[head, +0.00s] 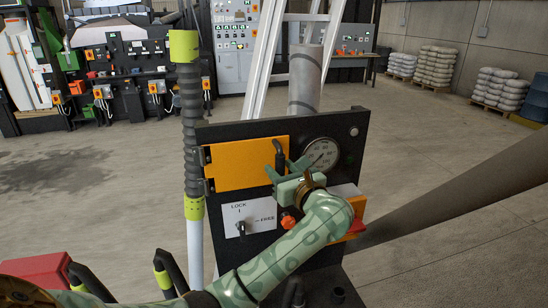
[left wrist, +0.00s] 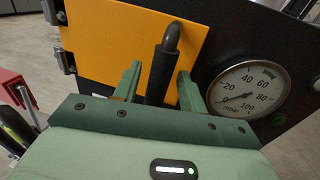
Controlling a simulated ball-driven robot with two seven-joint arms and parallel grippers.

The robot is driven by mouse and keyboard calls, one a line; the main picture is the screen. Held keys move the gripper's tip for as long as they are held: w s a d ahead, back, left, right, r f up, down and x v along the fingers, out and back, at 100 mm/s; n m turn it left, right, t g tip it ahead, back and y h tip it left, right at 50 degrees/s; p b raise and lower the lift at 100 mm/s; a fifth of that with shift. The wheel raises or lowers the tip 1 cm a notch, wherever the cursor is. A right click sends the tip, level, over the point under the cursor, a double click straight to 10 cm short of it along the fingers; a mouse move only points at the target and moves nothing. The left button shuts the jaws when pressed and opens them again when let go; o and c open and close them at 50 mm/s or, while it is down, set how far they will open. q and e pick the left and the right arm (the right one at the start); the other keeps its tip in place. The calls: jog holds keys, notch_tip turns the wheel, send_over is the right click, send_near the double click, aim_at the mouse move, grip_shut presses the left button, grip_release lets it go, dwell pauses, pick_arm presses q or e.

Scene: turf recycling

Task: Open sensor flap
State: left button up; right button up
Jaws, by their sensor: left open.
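The orange-yellow sensor flap (head: 240,165) lies flat on a black panel, closed, with hinges on its left edge. Its upright black handle (head: 279,152) is near its right edge. My green left gripper (head: 284,168) is open at the handle. In the left wrist view, the handle (left wrist: 168,50) stands between the two spread fingers (left wrist: 160,76), with the flap (left wrist: 115,40) behind. The handle's lower end is hidden behind the gripper body. My right gripper is not in view.
A round pressure gauge (head: 320,154) sits close right of the gripper. Below the flap is a white LOCK/FREE plate (head: 258,213) with a black knob. A ribbed dark hose (head: 191,120) stands left of the panel. Open concrete floor (head: 430,150) lies to the right.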

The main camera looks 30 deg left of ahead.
pick_arm(q)
jog(key=shift+w+a, duration=0.3)
jog(key=shift+a, duration=0.3)
jog(key=shift+s+d, duration=0.1)
jog(key=shift+d, duration=0.05)
jog(key=shift+r, duration=0.1)
grip_shut()
